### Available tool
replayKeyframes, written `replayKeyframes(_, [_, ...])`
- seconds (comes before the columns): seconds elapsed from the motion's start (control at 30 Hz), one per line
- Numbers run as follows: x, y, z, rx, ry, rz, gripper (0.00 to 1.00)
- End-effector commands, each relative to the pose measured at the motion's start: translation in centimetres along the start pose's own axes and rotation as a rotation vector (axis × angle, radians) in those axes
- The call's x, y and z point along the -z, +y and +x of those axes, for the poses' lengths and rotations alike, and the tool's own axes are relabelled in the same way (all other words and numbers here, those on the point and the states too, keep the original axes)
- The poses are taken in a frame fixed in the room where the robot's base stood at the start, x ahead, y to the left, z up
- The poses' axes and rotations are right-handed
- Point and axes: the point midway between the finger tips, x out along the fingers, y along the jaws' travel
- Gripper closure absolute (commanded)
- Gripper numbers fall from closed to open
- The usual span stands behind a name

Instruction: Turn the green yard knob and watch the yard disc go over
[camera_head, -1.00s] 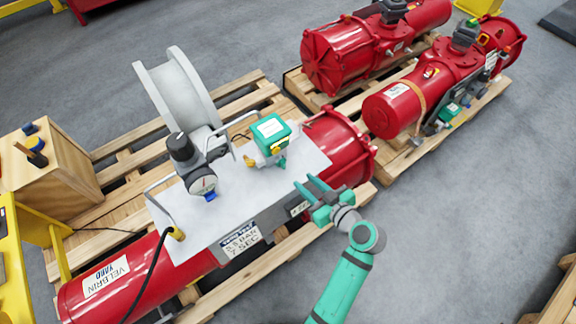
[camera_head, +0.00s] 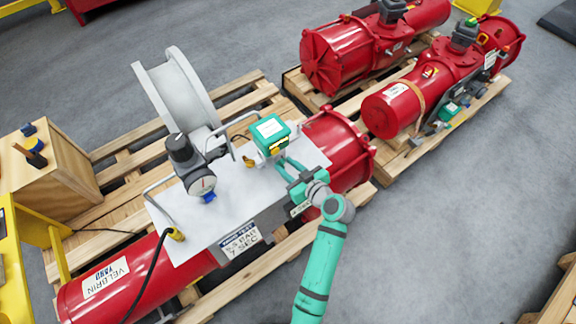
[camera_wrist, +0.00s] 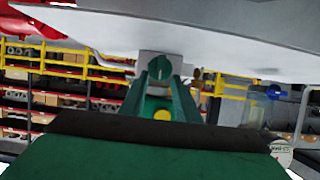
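A red actuator (camera_head: 115,283) labelled "VELBRIN YARD" lies on a pallet under a pale plate (camera_head: 232,192). A green box (camera_head: 270,136) with a white top face stands on the plate. My gripper (camera_head: 282,165) is close in front of this box; its two green fingers look apart. In the wrist view, a small round green knob (camera_wrist: 160,68) on a grey block shows between my fingertips (camera_wrist: 164,76). I cannot tell whether the fingers touch it. The knob cannot be made out in the head view, and I cannot identify the yard disc in either view.
A dark regulator with a round gauge (camera_head: 202,183) and wire handles stand on the plate. A grey wheel-like ring (camera_head: 180,90) rises behind. More red actuators (camera_head: 408,100) lie on a pallet at the upper right. The grey floor (camera_head: 460,220) at right is clear.

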Motion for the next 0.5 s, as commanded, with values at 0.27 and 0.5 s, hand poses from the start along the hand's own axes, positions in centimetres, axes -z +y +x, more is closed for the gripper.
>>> replayKeyframes(0.27, [-0.06,0.33,-0.17,-0.006,0.0,0.002,0.81])
replayKeyframes(0.5, [-0.08,0.39,-0.25,-0.007,0.0,0.003,1.0])
